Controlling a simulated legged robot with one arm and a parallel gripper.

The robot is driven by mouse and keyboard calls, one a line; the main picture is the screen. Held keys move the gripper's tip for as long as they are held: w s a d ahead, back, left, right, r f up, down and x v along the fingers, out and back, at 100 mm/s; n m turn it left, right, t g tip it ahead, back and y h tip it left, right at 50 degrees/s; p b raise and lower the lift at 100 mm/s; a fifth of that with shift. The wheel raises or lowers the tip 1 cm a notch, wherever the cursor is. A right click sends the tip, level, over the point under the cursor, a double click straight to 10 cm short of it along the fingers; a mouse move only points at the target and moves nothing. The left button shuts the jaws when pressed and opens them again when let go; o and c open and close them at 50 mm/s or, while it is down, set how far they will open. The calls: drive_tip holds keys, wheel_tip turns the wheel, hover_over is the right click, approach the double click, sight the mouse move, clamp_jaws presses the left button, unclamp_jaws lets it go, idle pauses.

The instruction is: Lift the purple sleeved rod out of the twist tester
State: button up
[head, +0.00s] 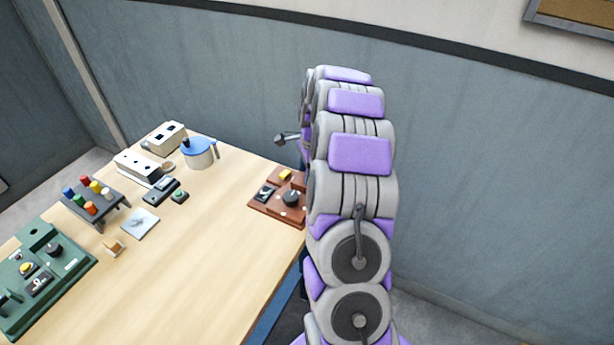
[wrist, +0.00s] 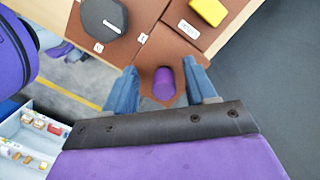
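The twist tester appears to be the red-brown board (head: 262,206) at the table's right edge in the head view. It carries a black knob (head: 291,197) and a yellow block (head: 285,174). In the wrist view the brown board (wrist: 148,57) fills the top middle. The purple sleeved rod (wrist: 164,84) stands on it, seen nearly end-on. My gripper (wrist: 162,84) is open, with one blue finger on each side of the rod and a visible gap to both. Whether the fingertips reach down to the rod's height is unclear. My arm hides the rod in the head view.
The black knob (wrist: 104,18) and yellow block (wrist: 208,11) stand close to my fingers in the wrist view. A blue-lidded jug (head: 200,153), a rack of coloured pegs (head: 95,200) and a green panel (head: 45,275) are farther left. The table's front middle (head: 205,270) is clear.

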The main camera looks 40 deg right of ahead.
drive_tip(key=shift+d+f, duration=0.2)
drive_tip(key=shift+d, duration=0.65)
drive_tip(key=c, duration=0.6)
drive_tip(key=shift+a+r, duration=0.1)
drive_tip(key=shift+a, duration=0.35)
clamp_jaws()
drive_tip(key=shift+a, duration=0.15)
drive_tip(key=shift+d+r, duration=0.3)
drive_tip(key=shift+r, duration=0.2)
wheel_tip(320, 180, up, 9)
drive_tip(key=shift+a+p, duration=0.15)
drive_tip(key=shift+p, duration=1.1)
